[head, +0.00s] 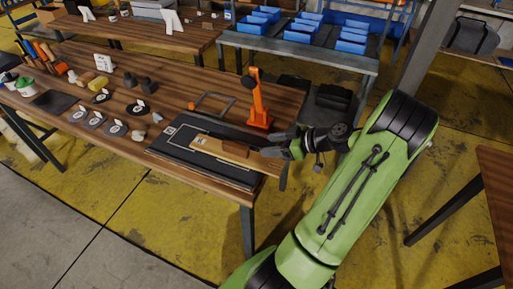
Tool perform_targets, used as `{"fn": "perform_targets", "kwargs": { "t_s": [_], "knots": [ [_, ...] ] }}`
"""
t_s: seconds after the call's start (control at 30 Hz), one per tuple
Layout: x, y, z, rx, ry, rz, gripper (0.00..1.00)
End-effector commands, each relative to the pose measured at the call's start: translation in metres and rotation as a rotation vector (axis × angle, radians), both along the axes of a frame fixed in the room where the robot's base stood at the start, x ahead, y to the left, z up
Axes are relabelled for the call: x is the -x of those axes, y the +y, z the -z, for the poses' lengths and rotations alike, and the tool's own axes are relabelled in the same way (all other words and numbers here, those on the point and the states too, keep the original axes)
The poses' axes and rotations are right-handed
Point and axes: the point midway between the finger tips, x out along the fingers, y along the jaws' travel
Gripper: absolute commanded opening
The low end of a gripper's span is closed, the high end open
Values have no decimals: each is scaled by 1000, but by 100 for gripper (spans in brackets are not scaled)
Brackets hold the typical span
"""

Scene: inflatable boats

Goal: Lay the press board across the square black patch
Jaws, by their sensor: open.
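The press board, a light wooden board with a darker wooden part on its right half (212,145), lies on a large flat black board (180,155) near the front right of the wooden table. My gripper (268,145) is open, just right of the board's right end; a gap or touch is hard to tell. A square black piece (53,101) lies flat at the table's left side; I cannot tell if it is the square black patch. Anything under the press board is hidden.
Round dark discs with white tags (93,121) lie left of centre on the table (150,95). An orange upright tool (259,105) stands behind the press board. Bottles and hand tools crowd the left end. Blue bins (300,32) sit on a bench behind.

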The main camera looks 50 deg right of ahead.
Motion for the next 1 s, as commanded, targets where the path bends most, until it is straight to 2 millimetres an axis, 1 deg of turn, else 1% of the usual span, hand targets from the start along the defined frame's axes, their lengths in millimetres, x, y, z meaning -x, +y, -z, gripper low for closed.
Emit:
{"fn": "perform_targets", "kwargs": {
  "t_s": [0.07,0.13,0.17,0.2,0.23,0.33,0.37,0.4,0.47,0.5,0.57,0.6,0.7,0.8,0.9,1.0],
  "knots": [
    [-10,17,-7,2,53,-40,55],
    [-24,45,-16,6,159,-89,55],
    [-30,60,-21,13,216,-108,55],
    [-35,83,-28,26,296,-127,55],
    [-38,99,-34,39,355,-133,55],
    [-38,154,-57,103,523,-119,55],
    [-34,171,-65,127,565,-104,55],
    [-28,193,-76,160,609,-74,55],
    [-13,223,-94,204,649,-14,55],
    [0,241,-105,223,661,33,55],
    [23,264,-119,238,656,108,55],
    [39,276,-127,234,643,156,55],
    [74,292,-139,186,600,253,55],
    [96,295,-143,128,573,310,55],
    [104,295,-143,102,565,333,55],
    [104,295,-143,99,566,338,55]
  ]
}}
